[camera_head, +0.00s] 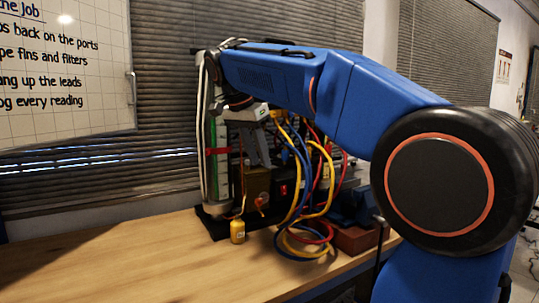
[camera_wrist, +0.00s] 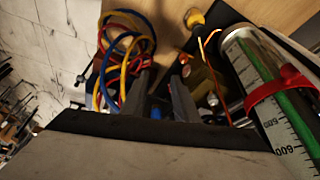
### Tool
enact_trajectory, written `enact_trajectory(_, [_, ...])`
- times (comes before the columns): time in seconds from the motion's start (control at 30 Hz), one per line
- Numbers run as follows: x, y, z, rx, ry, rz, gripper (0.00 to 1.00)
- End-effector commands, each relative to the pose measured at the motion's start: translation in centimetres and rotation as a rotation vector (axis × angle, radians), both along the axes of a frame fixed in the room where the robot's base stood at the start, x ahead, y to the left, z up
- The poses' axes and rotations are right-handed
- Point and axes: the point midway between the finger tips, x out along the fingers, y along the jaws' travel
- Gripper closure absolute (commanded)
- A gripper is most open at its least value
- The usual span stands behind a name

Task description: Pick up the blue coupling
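I cannot pick out the blue coupling for sure in either view. A small bluish patch shows low between the finger bases in the wrist view, too dark to name. My gripper (camera_head: 258,158) points down in front of the gauge rig, left of the hanging hoses. In the wrist view its two dark fingers (camera_wrist: 161,82) stand apart, with nothing clearly held between them. My arm and the hoses hide part of the rig in the head view.
Blue, red and yellow hoses (camera_head: 296,225) hang in loops beside the fingers. A clear graduated tube with green inside (camera_wrist: 268,85) and a red clamp (camera_wrist: 278,90) stands on the other side. The wooden bench (camera_head: 120,255) is clear at left.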

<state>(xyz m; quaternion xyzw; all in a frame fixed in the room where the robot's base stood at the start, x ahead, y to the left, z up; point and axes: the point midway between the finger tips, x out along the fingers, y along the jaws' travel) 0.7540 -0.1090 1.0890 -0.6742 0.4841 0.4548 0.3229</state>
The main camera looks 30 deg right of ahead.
Motion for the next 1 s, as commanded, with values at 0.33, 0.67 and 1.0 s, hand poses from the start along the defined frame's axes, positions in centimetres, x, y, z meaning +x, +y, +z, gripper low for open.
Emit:
enact_trajectory(0.33, [1.3, -2.7, 0.5, -0.004, -0.006, -0.038, 0.72])
enact_trajectory(0.67, [2.4, -6.3, 0.5, -0.003, -0.006, -0.035, 0.72])
enact_trajectory(1.0, [3.2, -8.8, 0.5, -0.003, -0.005, -0.036, 0.72])
